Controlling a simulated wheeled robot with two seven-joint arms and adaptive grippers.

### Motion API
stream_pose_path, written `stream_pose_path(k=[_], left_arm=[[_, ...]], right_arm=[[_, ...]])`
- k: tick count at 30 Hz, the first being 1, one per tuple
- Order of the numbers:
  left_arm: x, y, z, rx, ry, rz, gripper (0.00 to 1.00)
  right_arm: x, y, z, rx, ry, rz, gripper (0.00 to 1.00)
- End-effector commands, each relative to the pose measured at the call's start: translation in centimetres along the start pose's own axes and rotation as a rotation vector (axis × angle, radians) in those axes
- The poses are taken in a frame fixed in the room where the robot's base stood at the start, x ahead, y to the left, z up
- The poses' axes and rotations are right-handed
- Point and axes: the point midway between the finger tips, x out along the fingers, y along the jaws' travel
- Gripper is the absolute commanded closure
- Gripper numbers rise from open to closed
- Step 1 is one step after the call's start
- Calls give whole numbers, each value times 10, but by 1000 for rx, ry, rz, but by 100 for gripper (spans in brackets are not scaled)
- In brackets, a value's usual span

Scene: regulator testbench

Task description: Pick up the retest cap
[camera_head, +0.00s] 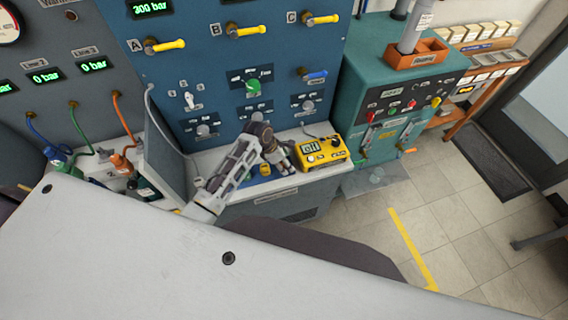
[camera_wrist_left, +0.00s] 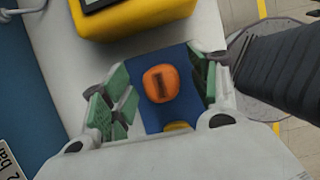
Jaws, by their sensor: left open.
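An orange cap (camera_wrist_left: 160,83), which looks like the retest cap, sits on a blue pad (camera_wrist_left: 150,58) in the left wrist view. It has a dark slot-like mark on its top. My left gripper (camera_wrist_left: 157,92) is open, with its green-padded fingers on either side of the cap. I see a gap between the cap and the fingers. In the head view my left gripper (camera_head: 283,166) is over the bench ledge and hides the cap. My right gripper is in neither view.
A yellow meter (camera_head: 322,153) stands on the ledge beside my left gripper; its body (camera_wrist_left: 130,15) is close to the pad. A small yellow item (camera_wrist_left: 178,127) lies near the cap. The blue panel (camera_head: 215,75) with yellow handles rises behind. Tiled floor (camera_head: 365,215) is open at right.

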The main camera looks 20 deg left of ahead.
Motion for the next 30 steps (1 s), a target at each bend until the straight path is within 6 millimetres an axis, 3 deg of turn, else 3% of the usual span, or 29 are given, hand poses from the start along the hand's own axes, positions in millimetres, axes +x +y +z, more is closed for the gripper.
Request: stream_pose_path(k=[4,15,30], left_arm=[[0,0,0,0,0,0,42],[0,0,0,0,0,0,87],[-11,0,5,0,-2,1,87]], right_arm=[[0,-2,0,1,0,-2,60],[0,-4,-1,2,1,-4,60],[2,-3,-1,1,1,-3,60]])
